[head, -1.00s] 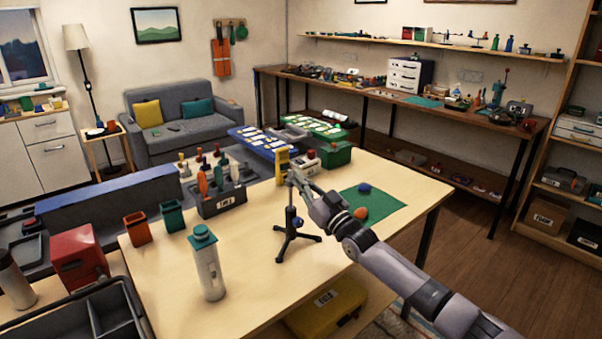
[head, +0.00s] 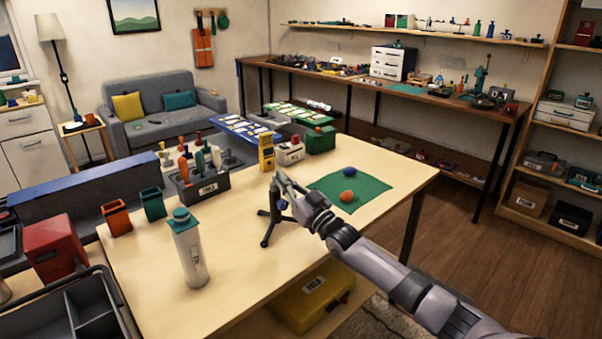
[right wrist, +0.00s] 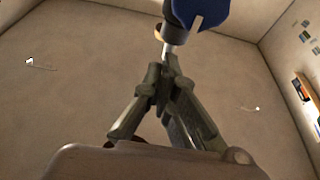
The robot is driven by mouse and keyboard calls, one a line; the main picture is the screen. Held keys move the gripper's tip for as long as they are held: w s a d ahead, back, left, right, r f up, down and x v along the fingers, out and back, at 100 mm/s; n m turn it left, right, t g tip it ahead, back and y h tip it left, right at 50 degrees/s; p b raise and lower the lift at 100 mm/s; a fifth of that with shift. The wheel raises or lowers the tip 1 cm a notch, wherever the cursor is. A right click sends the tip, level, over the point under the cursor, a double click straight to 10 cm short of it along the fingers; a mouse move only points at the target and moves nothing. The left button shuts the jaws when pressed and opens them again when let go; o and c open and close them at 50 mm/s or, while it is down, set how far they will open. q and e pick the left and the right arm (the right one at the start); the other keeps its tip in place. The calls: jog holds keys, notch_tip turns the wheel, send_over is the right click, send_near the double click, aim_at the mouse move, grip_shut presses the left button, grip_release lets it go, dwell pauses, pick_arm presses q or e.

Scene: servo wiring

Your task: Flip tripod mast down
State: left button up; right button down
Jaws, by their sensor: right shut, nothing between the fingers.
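The small black tripod (head: 268,232) stands on the light wooden table, its legs spread. Its mast (head: 274,193) appears still upright, with a blue knob (head: 282,204) at its right side, partly hidden by my gripper. My right gripper (head: 279,180) is at the upper end of the mast, fingers shut with nothing between them. In the right wrist view the shut fingertips (right wrist: 163,78) are close to a grey rod and a blue part (right wrist: 198,12) at the top edge; I cannot tell whether they touch. My left gripper is not in view.
A teal-capped bottle (head: 188,250) stands left of the tripod. A tool caddy (head: 203,188) and a yellow device (head: 266,152) stand behind it. A green mat (head: 325,188) with a blue and an orange ball lies to the right. The table front is clear.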

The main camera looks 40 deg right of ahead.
notch_tip(320, 180, up, 3)
jog(key=shift+f+p, duration=0.1)
jog(key=shift+p, duration=0.5)
pick_arm(q)
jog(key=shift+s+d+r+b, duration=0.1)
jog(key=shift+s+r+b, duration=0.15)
jog(key=shift+b, duration=0.6)
pick_arm(e)
jog(key=v, duration=1)
jog(key=shift+s, duration=0.15)
